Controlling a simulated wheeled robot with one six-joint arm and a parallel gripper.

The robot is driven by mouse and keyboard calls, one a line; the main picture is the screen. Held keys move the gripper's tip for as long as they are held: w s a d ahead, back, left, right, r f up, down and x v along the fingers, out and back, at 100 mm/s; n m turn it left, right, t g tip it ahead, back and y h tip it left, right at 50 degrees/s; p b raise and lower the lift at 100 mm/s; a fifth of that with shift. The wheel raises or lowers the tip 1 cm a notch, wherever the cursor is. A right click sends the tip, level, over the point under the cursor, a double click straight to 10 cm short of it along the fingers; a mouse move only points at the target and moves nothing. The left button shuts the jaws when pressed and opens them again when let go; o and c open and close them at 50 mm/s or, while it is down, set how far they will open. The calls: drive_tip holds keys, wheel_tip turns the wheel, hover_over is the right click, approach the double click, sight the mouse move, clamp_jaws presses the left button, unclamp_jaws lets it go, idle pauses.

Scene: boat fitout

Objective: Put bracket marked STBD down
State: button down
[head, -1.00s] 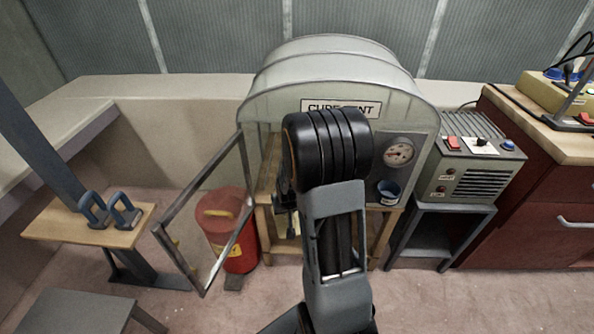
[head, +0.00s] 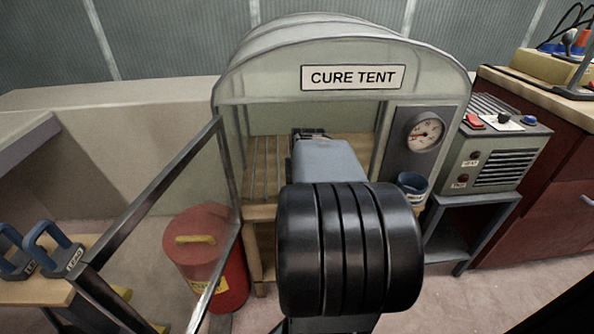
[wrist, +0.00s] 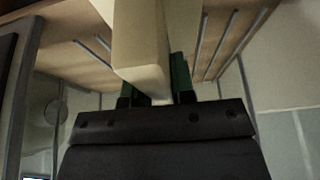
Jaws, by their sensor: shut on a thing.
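My gripper (wrist: 155,90) is shut on a cream-coloured piece (wrist: 143,45), which shows between its green-padded fingers in the wrist view. No STBD mark is visible on it, so I cannot confirm that it is the bracket named. In the head view my arm reaches through the open front of the cure tent (head: 250,88), and my gripper (head: 312,133) is mostly hidden behind my own wrist. The tent's slatted wooden shelf (head: 262,180) lies around it. I cannot tell whether the piece touches the slats.
The tent's framed door (head: 160,195) stands open at the left. A red bin (head: 205,250) stands below. Visible slats left of my arm are bare.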

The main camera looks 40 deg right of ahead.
drive_tip(key=w+d+f+b, duration=0.1)
drive_tip(key=w+d, duration=0.1)
drive_tip(key=w, duration=0.1)
drive_tip(key=w+d+f+b, duration=0.1)
drive_tip(key=w+d+b, duration=0.1)
drive_tip(key=w+d, duration=0.1)
drive_tip(key=w+d+f+b, duration=0.1)
drive_tip(key=w+d, duration=0.1)
drive_tip(key=w, duration=0.1)
drive_tip(key=shift+d+f, duration=0.25)
drive_tip(key=shift+f, duration=0.15)
drive_tip(key=shift+r, duration=0.15)
drive_tip(key=c, duration=1.4)
unclamp_jaws()
drive_tip(key=shift+f, duration=0.25)
drive_tip(key=o, duration=0.4)
drive_tip(key=shift+o, duration=0.2)
drive_tip(key=shift+r, duration=0.1)
